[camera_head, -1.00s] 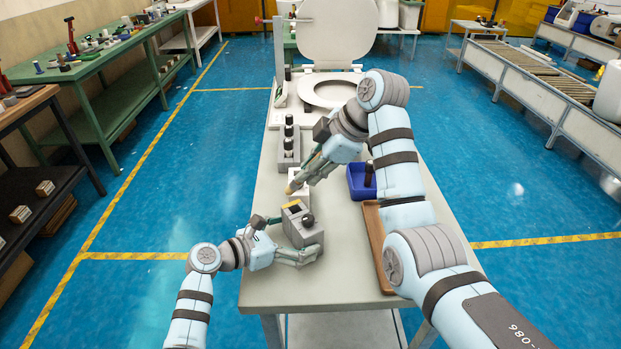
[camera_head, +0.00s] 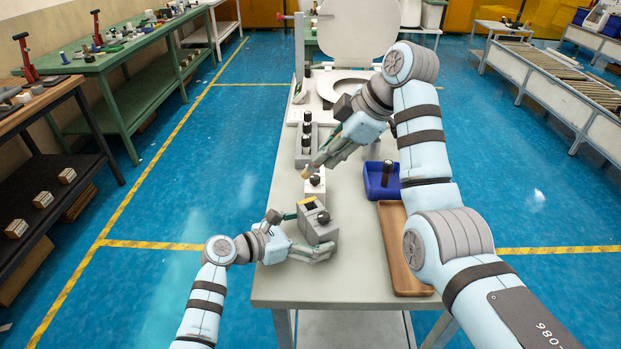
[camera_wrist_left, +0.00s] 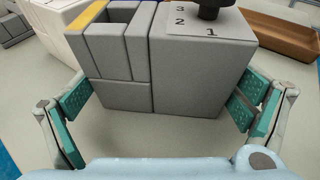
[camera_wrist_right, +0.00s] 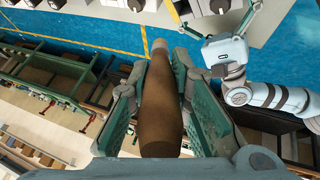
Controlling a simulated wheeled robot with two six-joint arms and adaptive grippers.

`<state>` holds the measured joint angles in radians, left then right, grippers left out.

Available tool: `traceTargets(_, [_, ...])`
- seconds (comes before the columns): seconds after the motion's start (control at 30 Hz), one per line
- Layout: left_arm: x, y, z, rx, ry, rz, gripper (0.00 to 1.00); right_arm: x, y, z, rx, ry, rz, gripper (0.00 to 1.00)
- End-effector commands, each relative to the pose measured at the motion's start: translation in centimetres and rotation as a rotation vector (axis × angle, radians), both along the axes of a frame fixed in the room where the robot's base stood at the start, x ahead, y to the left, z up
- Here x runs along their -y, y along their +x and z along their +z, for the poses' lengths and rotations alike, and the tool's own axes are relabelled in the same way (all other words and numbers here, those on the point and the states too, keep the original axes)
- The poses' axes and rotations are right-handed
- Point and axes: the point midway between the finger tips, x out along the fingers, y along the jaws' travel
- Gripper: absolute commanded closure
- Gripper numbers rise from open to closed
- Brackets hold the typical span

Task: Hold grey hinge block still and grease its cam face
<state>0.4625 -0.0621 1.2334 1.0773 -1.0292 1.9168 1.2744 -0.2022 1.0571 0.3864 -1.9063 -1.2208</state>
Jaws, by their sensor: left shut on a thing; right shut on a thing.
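The grey hinge block (camera_head: 322,232) stands upright near the front of the bench, with a yellow strip on one top edge and a black knob on top. In the left wrist view the block (camera_wrist_left: 205,75) shows a label with numbers. My left gripper (camera_head: 318,250) has its fingers on both sides of the block and is shut on it. My right gripper (camera_head: 325,157) is shut on a brown-handled tool (camera_wrist_right: 160,110) with a pale tip. The tip is apart from the block, behind and above its yellow strip in the head view.
A white block (camera_head: 313,187) with a dark knob stands behind the hinge block. Farther back are a grey rack (camera_head: 307,158) with dark-topped pieces and a toilet seat. A blue bin (camera_head: 375,192) and a brown tray (camera_head: 396,235) lie to the right. The front bench top is clear.

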Motion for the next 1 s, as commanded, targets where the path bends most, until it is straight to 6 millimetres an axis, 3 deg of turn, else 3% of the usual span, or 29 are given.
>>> traceTargets(0.23, [0.0,0.0,-0.1,-0.001,0.000,0.000,0.23,0.0,0.0,0.0,0.000,0.000,0.000,1.00])
traceTargets(0.27, [0.0,0.0,-0.1,-0.001,0.000,0.000,0.00,0.0,0.0,0.0,0.000,0.000,0.000,1.00])
traceTargets(0.63, [-0.3,-0.2,0.1,0.000,0.000,0.001,0.00,0.0,0.0,0.0,0.000,0.000,0.000,1.00])
traceTargets(0.77, [-2.1,-1.3,0.7,0.002,0.002,0.002,0.00,0.0,0.0,0.0,0.000,0.000,0.000,1.00])
traceTargets(1.0, [-7.3,-5.0,2.5,0.000,0.006,0.000,0.00,0.0,0.0,0.0,0.000,0.000,0.000,1.00])
